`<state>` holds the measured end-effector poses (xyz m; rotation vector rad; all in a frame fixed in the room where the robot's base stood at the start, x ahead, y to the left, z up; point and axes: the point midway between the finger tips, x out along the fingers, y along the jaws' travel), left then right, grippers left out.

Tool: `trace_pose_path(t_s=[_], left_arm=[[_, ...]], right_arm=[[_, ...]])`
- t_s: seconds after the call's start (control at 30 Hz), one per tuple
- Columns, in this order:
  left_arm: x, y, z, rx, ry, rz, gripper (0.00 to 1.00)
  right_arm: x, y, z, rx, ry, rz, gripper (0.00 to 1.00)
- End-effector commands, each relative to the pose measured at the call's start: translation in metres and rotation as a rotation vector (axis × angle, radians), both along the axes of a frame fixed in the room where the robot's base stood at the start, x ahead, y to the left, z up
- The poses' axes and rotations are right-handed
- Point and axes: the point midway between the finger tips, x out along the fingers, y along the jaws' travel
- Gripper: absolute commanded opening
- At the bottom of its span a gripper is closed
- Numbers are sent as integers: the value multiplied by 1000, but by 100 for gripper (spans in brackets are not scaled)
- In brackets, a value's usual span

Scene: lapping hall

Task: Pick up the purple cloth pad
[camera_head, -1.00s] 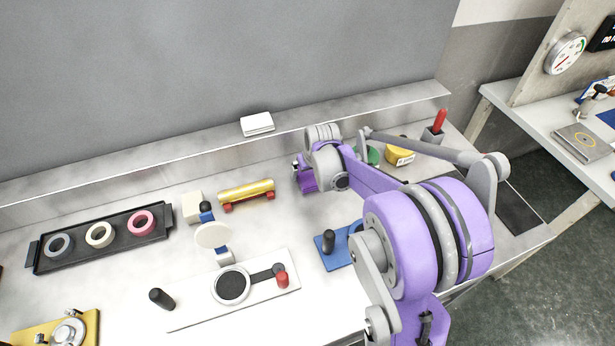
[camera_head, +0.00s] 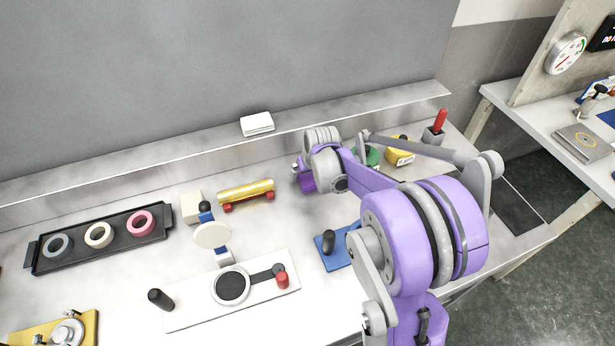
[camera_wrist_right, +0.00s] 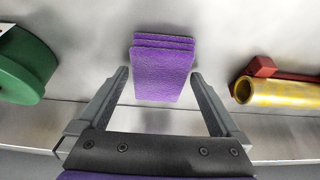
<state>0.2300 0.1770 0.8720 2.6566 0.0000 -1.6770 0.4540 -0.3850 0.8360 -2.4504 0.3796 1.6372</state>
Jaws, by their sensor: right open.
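The purple cloth pad (camera_wrist_right: 162,76) shows in the right wrist view as a stack of thin purple layers on the pale bench top. In the head view a purple patch (camera_head: 307,184) of it shows beside my right wrist, which partly hides it. My right gripper (camera_wrist_right: 160,82) is open, with one finger on each side of the pad's near end. I see a gap between each finger and the pad, and nothing is held. In the head view the fingers are hard to make out behind the wrist. My left gripper is not in view.
A brass cylinder on red supports (camera_head: 246,195) lies left of the pad; it also shows in the wrist view (camera_wrist_right: 280,92). A green roll (camera_wrist_right: 25,66) stands on the other side. A blue plate with a black knob (camera_head: 334,256) is nearer. A metal ledge (camera_head: 170,164) runs behind.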

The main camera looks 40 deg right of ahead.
Motion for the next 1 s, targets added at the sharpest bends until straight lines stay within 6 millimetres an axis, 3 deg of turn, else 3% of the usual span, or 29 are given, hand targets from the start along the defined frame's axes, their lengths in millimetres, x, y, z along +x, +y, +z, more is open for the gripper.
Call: trace_pose_path(t_s=[0.1, 0.5, 0.77, 1.0], left_arm=[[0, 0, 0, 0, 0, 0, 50], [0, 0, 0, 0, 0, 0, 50], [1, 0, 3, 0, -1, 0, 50], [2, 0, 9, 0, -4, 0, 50]], right_arm=[[0, 0, 0, 0, 0, 0, 96], [0, 0, 0, 0, 0, 0, 27], [0, 0, 4, 0, 0, 0, 26], [0, 0, 43, 0, -1, 0, 26]])
